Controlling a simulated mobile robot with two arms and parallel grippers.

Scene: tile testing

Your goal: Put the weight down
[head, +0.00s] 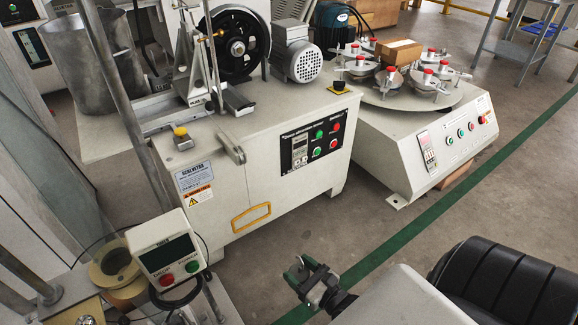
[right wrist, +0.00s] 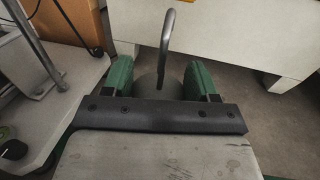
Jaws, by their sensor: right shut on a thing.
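The weight (right wrist: 148,84) is a grey metal piece with a thin curved hook rising from it, seen in the right wrist view. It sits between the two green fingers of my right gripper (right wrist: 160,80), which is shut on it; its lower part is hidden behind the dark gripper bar. In the head view my right gripper (head: 304,276) is low in the middle, in front of the beige machine and above the floor. The weight is too small there to make out clearly. My left gripper is not in view.
A tester with a display box (head: 167,252) and a yellowish ring (head: 112,266) stands at lower left. A beige machine (head: 258,172) with a wheel is behind my right gripper. Another machine with a round plate (head: 392,92) is at right. The floor (head: 470,205) with a green line is clear.

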